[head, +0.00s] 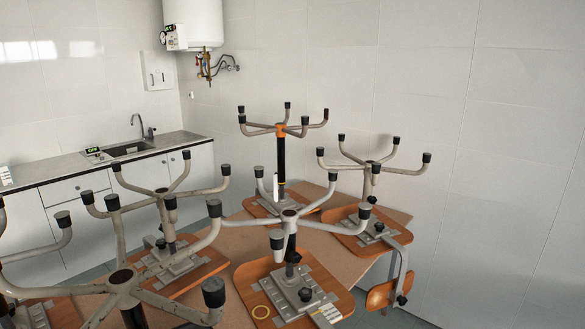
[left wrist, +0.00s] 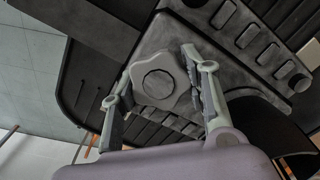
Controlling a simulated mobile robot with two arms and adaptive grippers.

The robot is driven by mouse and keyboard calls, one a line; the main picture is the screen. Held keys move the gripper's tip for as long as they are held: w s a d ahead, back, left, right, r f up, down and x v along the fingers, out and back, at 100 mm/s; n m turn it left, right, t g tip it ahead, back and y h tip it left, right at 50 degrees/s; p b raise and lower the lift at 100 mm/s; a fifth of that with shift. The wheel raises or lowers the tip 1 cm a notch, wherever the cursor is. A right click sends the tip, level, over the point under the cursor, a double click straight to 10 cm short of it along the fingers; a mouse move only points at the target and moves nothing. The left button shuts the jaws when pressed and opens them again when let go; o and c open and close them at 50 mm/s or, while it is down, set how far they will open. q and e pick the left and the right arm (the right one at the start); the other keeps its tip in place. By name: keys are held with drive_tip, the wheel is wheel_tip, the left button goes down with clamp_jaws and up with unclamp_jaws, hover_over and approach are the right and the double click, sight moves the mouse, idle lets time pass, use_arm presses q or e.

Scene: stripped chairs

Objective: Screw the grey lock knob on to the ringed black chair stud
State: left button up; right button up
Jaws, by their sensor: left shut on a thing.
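In the left wrist view a grey lobed lock knob (left wrist: 160,82) with a round centre sits between the two fingers of my left gripper (left wrist: 160,65), which is shut on it. Behind it is a dark plate (left wrist: 235,30) with rows of slots and pads. I cannot tell whether the knob touches the plate, and no stud shows behind it. My right gripper is in neither view.
Several upturned chairs with splayed legs crowd the table (head: 235,232), including one with an orange hub (head: 281,131). A sink counter (head: 75,168) is at the left, a water heater (head: 195,22) above. The right wall side looks open.

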use_arm(q)
clamp_jaws()
drive_tip(key=m+b, duration=0.1)
drive_tip(key=m, duration=0.5)
drive_tip(key=shift+a+f+m, duration=0.1)
drive_tip(key=shift+m, duration=0.3)
drive_tip(key=m+b, duration=0.1)
drive_tip(key=m, duration=0.3)
drive_tip(key=shift+s+m, duration=0.1)
drive_tip(key=shift+m, duration=0.3)
